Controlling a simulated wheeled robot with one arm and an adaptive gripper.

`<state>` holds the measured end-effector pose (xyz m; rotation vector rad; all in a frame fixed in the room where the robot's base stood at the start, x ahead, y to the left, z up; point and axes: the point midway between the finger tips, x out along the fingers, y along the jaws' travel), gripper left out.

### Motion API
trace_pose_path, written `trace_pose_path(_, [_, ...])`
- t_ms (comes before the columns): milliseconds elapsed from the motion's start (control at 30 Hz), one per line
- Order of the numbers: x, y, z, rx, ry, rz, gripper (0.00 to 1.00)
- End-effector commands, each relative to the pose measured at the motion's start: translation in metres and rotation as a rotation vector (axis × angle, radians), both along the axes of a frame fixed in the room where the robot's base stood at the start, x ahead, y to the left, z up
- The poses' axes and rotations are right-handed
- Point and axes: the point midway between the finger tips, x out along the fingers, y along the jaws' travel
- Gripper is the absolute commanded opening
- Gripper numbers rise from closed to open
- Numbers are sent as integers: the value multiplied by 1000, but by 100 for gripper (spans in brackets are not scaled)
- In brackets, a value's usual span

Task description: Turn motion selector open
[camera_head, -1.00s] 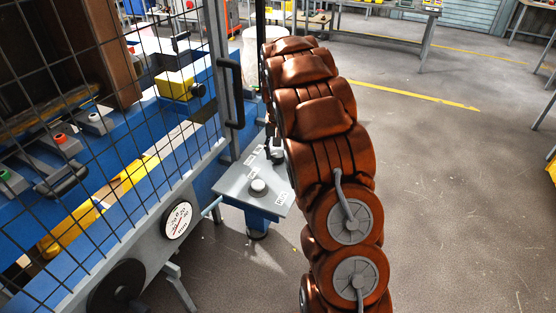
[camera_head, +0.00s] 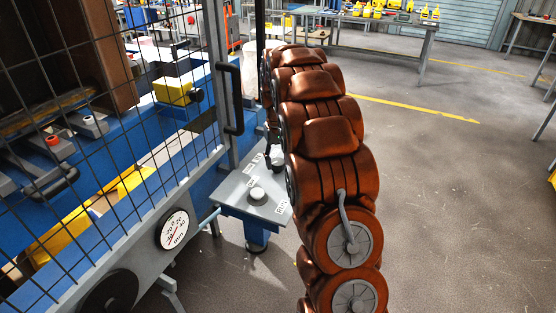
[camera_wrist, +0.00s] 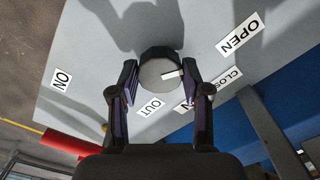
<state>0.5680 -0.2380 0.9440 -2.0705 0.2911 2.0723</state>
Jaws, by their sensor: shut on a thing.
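The motion selector is a round grey knob (camera_wrist: 160,72) with a white mark on its face, set in a light grey control panel (camera_wrist: 100,75). In the wrist view the mark points right, toward the CLOSE and OPEN labels. My gripper (camera_wrist: 160,90) has one dark finger on each side of the knob and is shut on it. In the head view my arm mostly hides the gripper; the panel (camera_head: 232,190) shows.
Another round knob (camera_head: 257,194) stands on the panel's near part. A wire-mesh guard (camera_head: 110,130) with a black handle (camera_head: 231,97) borders the panel on the left. A dial gauge (camera_head: 173,228) is below it. The floor (camera_head: 450,200) on the right is clear.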

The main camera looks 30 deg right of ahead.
Motion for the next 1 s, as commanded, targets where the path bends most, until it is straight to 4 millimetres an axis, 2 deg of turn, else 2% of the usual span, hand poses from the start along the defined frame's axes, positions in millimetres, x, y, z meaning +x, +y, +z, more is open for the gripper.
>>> trace_pose_path(33, [1,0,1,-2,-4,1,13])
trace_pose_path(67, [1,0,1,-2,-4,1,48])
trace_pose_path(300, [1,0,1,-1,-2,0,72])
trace_pose_path(667, [1,0,3,-1,-2,0,72])
trace_pose_path(867, [1,0,28,-3,-5,0,72])
trace_pose_path(1000, [3,0,56,-4,-8,1,72])
